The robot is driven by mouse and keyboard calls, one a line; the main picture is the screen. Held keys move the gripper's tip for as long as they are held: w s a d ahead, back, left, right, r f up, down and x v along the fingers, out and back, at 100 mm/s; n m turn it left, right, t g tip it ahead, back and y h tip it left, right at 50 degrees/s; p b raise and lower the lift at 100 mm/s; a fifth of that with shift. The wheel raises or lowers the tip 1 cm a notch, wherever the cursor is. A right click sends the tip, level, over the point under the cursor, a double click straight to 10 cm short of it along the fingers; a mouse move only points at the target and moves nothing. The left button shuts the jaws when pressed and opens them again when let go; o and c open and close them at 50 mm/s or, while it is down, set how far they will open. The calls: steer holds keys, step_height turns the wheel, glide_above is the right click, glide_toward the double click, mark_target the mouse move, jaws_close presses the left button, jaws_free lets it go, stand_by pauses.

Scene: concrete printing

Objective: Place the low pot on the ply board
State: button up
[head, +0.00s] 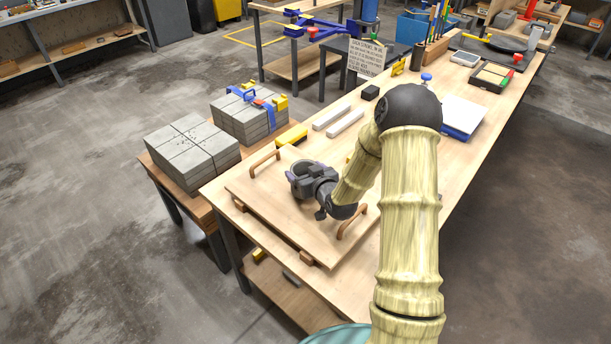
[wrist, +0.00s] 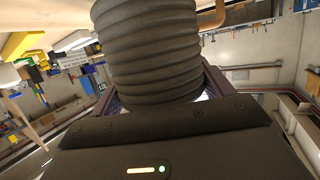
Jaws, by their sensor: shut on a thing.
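The low pot (head: 303,168) is dark grey and round, and its open top shows in the head view. In the wrist view the pot (wrist: 148,50) fills the upper middle as a ribbed dark wall. My gripper (head: 312,180) is shut on the pot, with its jaws (wrist: 160,88) on either side of it. The ply board (head: 262,205) is a pale flat panel with two wooden handles, at the near end of the long table. The pot is over the board; I cannot tell whether its base touches it. My gripper hides part of the pot.
Grey block stacks (head: 190,152) stand on a low wooden table at the left. Two pale bars (head: 345,123), a black block (head: 370,92) and a sign (head: 367,57) are further back on the long table (head: 470,125). My arm crosses its right side.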

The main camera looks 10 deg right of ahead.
steer(key=shift+f, duration=0.85)
steer(key=shift+f, duration=0.15)
steer(key=o, duration=1.1)
steer(key=shift+w+f, duration=0.1)
steer(key=shift+c, duration=0.2)
steer(key=o, duration=0.4)
steer(key=shift+a, duration=0.1)
steer(key=shift+s, duration=0.2)
